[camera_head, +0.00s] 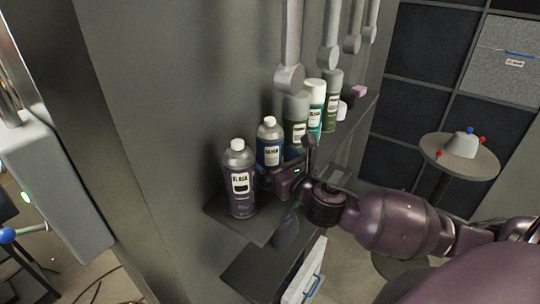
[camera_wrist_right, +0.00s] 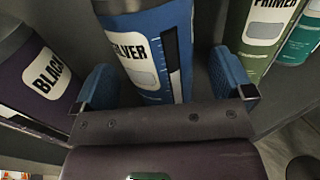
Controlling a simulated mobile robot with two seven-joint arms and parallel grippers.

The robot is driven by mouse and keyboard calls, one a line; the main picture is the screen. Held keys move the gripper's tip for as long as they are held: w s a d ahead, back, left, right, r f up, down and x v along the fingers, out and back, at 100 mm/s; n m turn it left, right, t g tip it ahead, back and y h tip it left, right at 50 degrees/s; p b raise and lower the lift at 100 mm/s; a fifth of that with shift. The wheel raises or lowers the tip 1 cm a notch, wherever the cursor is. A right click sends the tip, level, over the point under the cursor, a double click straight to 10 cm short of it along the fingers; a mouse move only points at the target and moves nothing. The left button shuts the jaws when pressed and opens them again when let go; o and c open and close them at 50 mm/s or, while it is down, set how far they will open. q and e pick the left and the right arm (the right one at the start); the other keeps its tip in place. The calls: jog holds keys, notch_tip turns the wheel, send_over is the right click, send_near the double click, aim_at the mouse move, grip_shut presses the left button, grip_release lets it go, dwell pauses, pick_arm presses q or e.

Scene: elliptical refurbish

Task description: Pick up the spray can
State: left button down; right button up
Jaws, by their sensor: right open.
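Several spray cans stand upright in a row on a dark wall shelf (camera_head: 262,228). The purple-black can (camera_head: 239,190), labelled "BLACK" in the wrist view (camera_wrist_right: 48,75), is nearest. Behind it stands the blue can (camera_head: 270,150), labelled "SILVER" in the wrist view (camera_wrist_right: 160,50). A green can (camera_head: 297,133), with "PRIMER" on it in the wrist view (camera_wrist_right: 262,35), and a teal can (camera_head: 315,112) stand farther along. My right gripper (camera_head: 283,174) is open, with its blue-padded fingers (camera_wrist_right: 166,78) on either side of the blue can. Whether they touch it is unclear. My left gripper is out of view.
Another green can (camera_head: 332,102) and a pink block (camera_head: 359,92) are farther back on the shelf. Grey rods (camera_head: 290,78) hang above the cans. A lower shelf (camera_head: 262,270) lies below. A small round table (camera_head: 462,160) stands at the right.

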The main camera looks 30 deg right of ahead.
jog(key=shift+w, duration=1.05)
jog(key=c, duration=1.1)
jog(key=shift+r, duration=0.15)
